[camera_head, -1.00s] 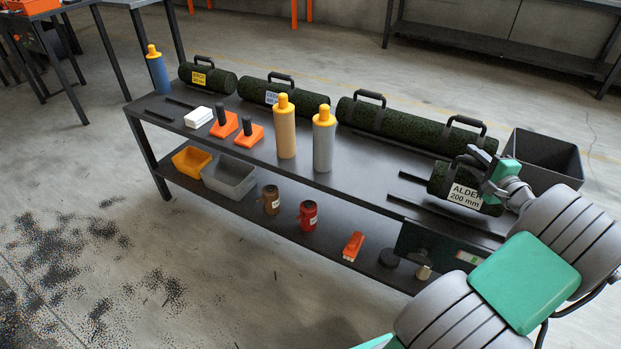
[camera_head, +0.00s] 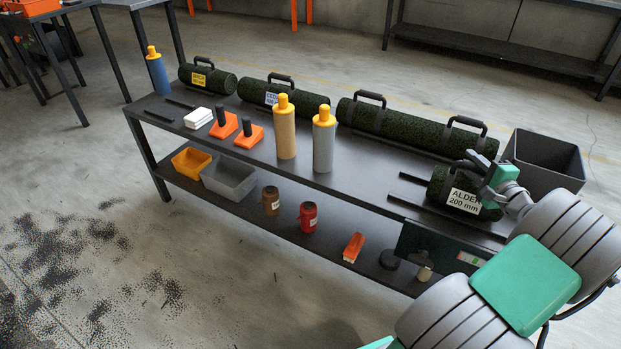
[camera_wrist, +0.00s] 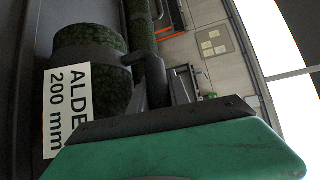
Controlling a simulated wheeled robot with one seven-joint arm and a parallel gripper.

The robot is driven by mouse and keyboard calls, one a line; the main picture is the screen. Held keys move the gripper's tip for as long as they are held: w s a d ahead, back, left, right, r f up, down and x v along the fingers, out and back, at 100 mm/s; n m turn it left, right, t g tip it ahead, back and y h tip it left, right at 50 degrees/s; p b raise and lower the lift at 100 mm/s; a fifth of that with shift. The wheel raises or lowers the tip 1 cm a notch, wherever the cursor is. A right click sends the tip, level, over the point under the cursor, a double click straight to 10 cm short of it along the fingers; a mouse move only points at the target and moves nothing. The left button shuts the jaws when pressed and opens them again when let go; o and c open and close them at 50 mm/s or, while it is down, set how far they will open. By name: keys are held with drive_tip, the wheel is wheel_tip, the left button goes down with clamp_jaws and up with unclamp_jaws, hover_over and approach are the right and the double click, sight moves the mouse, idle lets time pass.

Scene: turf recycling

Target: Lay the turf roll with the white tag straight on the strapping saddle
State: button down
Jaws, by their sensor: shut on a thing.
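The short dark-green turf roll with the white tag reading "ALDER 200 mm" (camera_head: 438,182) is at the right end of the bench. My gripper (camera_head: 487,182) is shut on it from above. In the wrist view the roll (camera_wrist: 98,40) and its tag (camera_wrist: 66,110) show beside the green gripper body. Two parallel dark rails, apparently the strapping saddle (camera_head: 420,207), run beneath the roll. The roll looks roughly in line with the rails. I cannot tell whether it touches them, since its underside and far end are hidden.
A long two-handled roll (camera_head: 410,127) lies close behind. Rolls with a blue-white tag (camera_head: 262,92) and a yellow tag (camera_head: 215,80) lie farther left. A dark open bin (camera_head: 545,160) stands at the right. Grey (camera_head: 323,145) and tan (camera_head: 286,135) bottles stand mid-bench.

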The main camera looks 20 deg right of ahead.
drive_tip(key=shift+f, duration=0.2)
idle(0.3)
drive_tip(key=c, duration=1.3)
unclamp_jaws()
drive_tip(key=shift+o, duration=0.8)
drive_tip(key=shift+f, duration=0.3)
drive_tip(key=s, duration=0.2)
drive_tip(key=s+a+r+p, duration=0.1)
drive_tip(key=s, duration=0.4)
drive_tip(key=shift+s+a+r, duration=0.15)
drive_tip(key=shift+s+r, duration=0.05)
drive_tip(key=shift+s, duration=0.2)
